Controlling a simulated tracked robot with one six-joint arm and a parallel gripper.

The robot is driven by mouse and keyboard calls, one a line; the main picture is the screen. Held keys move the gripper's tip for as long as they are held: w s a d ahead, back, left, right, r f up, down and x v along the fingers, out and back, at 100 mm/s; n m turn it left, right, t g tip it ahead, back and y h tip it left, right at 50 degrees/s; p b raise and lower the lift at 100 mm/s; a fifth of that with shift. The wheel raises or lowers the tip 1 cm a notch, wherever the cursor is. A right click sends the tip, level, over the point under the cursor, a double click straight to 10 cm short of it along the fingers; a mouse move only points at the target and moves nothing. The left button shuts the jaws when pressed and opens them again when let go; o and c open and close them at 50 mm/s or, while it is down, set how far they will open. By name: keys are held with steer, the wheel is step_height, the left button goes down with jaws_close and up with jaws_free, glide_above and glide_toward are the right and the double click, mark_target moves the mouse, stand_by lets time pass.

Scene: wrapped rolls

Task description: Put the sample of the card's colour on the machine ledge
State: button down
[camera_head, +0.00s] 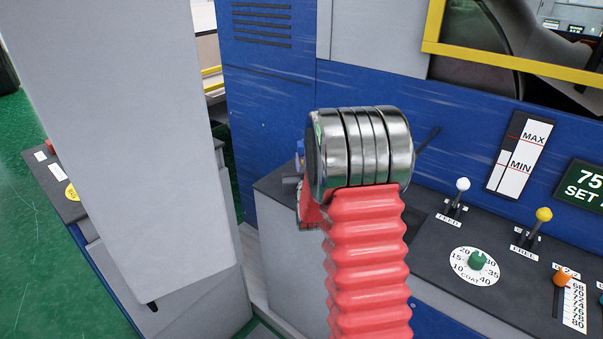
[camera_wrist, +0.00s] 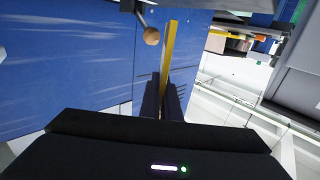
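My gripper (camera_wrist: 163,80) shows in the wrist view as two dark fingers close together. A narrow yellow strip (camera_wrist: 170,45) stands out between and beyond them, against blue panelling. I cannot tell whether the fingers grip this strip or it lies behind them. In the head view my gripper cannot be made out. The blue machine (camera_head: 270,120) stands across the head view, with a dark sloping control ledge (camera_head: 440,250) along its front. I cannot make out the colour card or any certain sample.
The ledge carries a white-knobbed lever (camera_head: 463,184), a yellow-knobbed lever (camera_head: 544,214), a green dial (camera_head: 477,260) and an orange knob (camera_head: 562,279). A round-knobbed lever (camera_wrist: 151,36) is near the fingers in the wrist view. Green floor (camera_head: 25,220) shows at left.

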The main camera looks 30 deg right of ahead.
steer(key=shift+f, duration=0.3)
steer(key=shift+f, duration=1.8)
steer(key=shift+f, duration=0.1)
steer(key=c, duration=2)
jaws_free()
steer(key=v, duration=1.2)
